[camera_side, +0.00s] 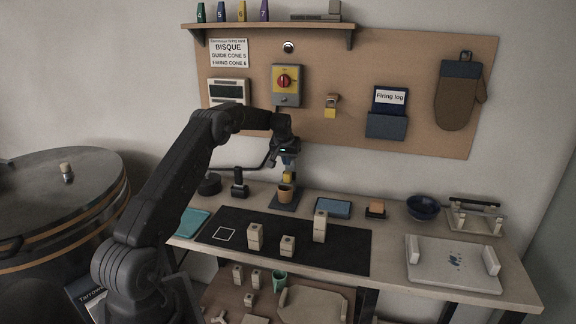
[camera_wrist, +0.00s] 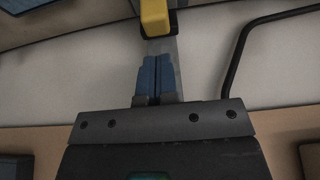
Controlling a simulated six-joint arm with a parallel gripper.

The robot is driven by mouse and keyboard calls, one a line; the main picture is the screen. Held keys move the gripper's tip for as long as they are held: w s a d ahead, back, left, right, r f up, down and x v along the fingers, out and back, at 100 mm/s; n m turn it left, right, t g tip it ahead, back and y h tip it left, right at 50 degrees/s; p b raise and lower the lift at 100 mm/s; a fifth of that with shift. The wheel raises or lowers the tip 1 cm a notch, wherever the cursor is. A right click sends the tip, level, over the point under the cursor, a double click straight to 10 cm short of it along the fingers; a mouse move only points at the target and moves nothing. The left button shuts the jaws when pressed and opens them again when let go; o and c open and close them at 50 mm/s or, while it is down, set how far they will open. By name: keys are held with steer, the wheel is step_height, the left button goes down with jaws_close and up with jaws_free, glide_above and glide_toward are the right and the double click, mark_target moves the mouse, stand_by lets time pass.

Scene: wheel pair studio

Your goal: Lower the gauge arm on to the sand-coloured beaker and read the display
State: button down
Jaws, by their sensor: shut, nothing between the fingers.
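The sand-coloured beaker (camera_side: 285,194) stands upright on a small dark plate at the back of the bench. A yellow block (camera_side: 288,177), seemingly the gauge head, is directly above the beaker; I cannot tell whether they touch. My gripper (camera_side: 288,163) is over the yellow block, its blue fingers pointing down. In the wrist view, the fingers (camera_wrist: 158,62) are shut together and empty, with the yellow block (camera_wrist: 155,17) just beyond their tips. A dark curved rod (camera_wrist: 237,60) shows at the right there. No display reading is legible, and the beaker is not clearly visible in the wrist view.
A black mat (camera_side: 340,256) in front carries several pale blocks. A blue tray (camera_side: 333,207), an orange block (camera_side: 376,207) and a dark blue bowl (camera_side: 423,207) stand to the right. A dark upright tool (camera_side: 239,184) stands left of the beaker. The corkboard (camera_side: 420,70) is behind.

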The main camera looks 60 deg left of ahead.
mark_target(288, 173)
steer(key=shift+r, duration=2)
steer(key=s+d+r+m+t, duration=0.1)
steer(key=s+d+r, duration=0.2)
steer(key=d+r, duration=0.45)
steer(key=s+d+r+m+h, duration=0.15)
steer(key=d+r, duration=0.25)
steer(key=d, duration=0.7)
steer(key=s+d+r+m+t, duration=0.1)
steer(key=s+d+r+m, duration=0.1)
steer(key=s+d+r, duration=0.5)
steer(key=s+d+f+m+h, duration=0.1)
steer(key=s+d+f+m, duration=0.1)
steer(key=s+d, duration=0.7)
steer(key=s+d+f+m, duration=0.2)
steer(key=s+d+f, duration=0.1)
steer(key=s+d, duration=0.7)
steer(key=shift+s+d+h, duration=0.3)
steer(key=shift+s+h, duration=0.05)
steer(key=shift+s, duration=0.7)
